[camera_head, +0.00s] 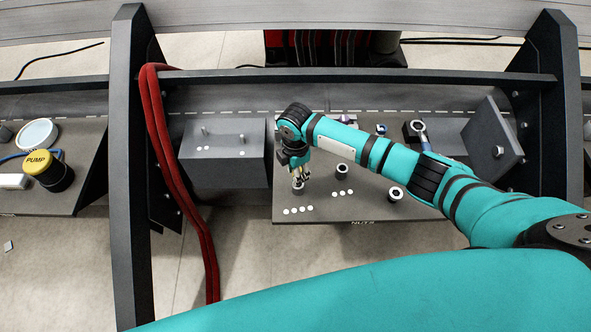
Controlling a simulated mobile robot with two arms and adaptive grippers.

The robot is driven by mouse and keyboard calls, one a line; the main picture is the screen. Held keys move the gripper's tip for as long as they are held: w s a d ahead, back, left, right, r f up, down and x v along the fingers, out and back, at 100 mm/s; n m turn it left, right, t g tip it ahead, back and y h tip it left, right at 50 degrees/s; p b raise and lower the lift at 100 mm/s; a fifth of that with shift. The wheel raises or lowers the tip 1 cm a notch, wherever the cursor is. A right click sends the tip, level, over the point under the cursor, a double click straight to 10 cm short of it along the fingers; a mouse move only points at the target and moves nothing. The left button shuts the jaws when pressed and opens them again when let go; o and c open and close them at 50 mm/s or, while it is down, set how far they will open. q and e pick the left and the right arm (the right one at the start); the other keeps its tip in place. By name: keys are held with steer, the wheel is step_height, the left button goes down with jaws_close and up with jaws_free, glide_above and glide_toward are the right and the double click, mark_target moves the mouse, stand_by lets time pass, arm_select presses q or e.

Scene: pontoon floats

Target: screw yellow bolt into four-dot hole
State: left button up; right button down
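My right gripper (300,174) points down at the left part of the dark grey plate (440,208). Its fingertips are at or just above a short dark round socket (298,188). A row of several white dots (298,210) lies in front of this socket, which fits the four-dot hole. A small yellowish patch shows between the fingers; I cannot tell whether it is the yellow bolt or part of the gripper. The fingers are too small to tell whether they are shut. My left gripper is not in view.
A grey box (225,172) with upright pins stands left of the plate. Another dotted row (343,193) and a dark ring (396,193) lie right of the gripper. Red hoses (180,180) hang by the left frame post (128,180). A yellow PUMP button (38,162) is far left.

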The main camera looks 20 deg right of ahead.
stand_by(0.8)
steer(key=shift+f+b, duration=1.6)
steer(key=shift+f, duration=1)
steer(key=c, duration=0.9)
jaws_free()
steer(key=shift+o, duration=0.2)
steer(key=shift+r, duration=0.1)
step_height(320, 180, up, 12)
